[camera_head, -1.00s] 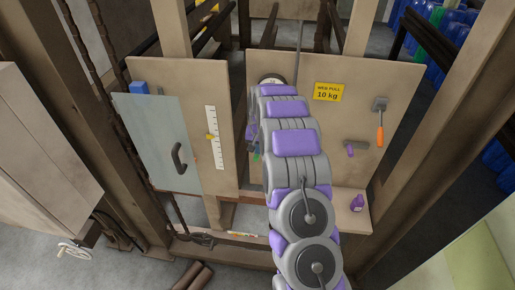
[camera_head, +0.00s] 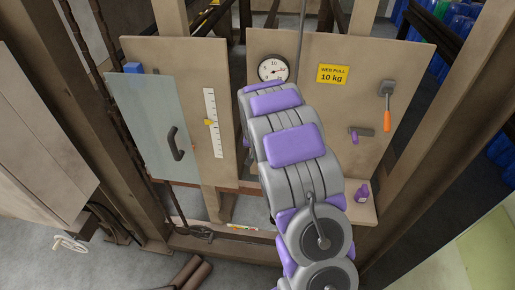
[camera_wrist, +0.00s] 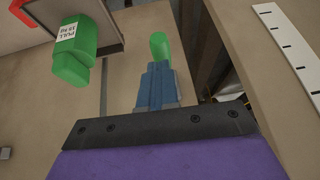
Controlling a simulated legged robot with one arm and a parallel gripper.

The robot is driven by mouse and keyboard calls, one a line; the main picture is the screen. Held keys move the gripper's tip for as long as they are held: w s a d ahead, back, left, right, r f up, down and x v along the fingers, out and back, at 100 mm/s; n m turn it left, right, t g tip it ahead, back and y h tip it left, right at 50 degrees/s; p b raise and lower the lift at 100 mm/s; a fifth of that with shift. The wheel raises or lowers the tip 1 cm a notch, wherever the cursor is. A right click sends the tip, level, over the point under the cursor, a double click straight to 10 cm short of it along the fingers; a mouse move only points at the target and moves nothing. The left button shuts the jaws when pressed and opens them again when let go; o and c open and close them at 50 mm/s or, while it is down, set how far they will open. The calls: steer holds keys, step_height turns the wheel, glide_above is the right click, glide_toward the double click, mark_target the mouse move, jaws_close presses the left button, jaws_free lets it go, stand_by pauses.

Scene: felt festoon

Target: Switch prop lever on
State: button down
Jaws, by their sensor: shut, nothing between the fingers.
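My gripper (camera_wrist: 157,70) is shut and empty in the wrist view, its blue fingers pointing up the picture. In the head view my arm hides it. A green grip (camera_wrist: 158,46) shows just beyond the fingertips; I cannot tell whether they touch. A larger green handle (camera_wrist: 76,48) with a white pull label hangs to the left. No part is marked as the prop lever. The right board (camera_head: 345,100) carries an orange-handled lever (camera_head: 387,119), handle hanging down, and a small purple-handled lever (camera_head: 355,137) on a grey plate.
A round gauge (camera_head: 273,69) and a yellow 10 kg sign (camera_head: 333,74) are on the right board. A clear panel with a dark handle (camera_head: 176,144) and a white scale (camera_head: 212,122) are at left. A purple bottle (camera_head: 362,193) stands on the low ledge. Wooden posts flank the boards.

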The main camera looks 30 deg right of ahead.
steer(key=shift+s+f+t+h+b, duration=0.3)
steer(key=shift+f+t+h+b, duration=0.1)
steer(key=shift+f+t+b, duration=0.35)
steer(key=shift+f+t+h+b, duration=0.25)
steer(key=shift+t+h+b, duration=0.2)
steer(key=shift+b, duration=0.4)
steer(key=shift+a+f+b, duration=0.15)
steer(key=shift+a+b, duration=0.05)
steer(key=shift+b, duration=0.3)
steer(key=shift+s+a+f+t+h+b, duration=0.1)
steer(key=shift+f+t+h+b, duration=0.35)
steer(key=shift+f+t+b, duration=0.5)
steer(key=shift+f+b, duration=0.75)
steer(key=shift+b, duration=0.45)
steer(key=shift+s+f, duration=0.1)
steer(key=shift+f, duration=0.05)
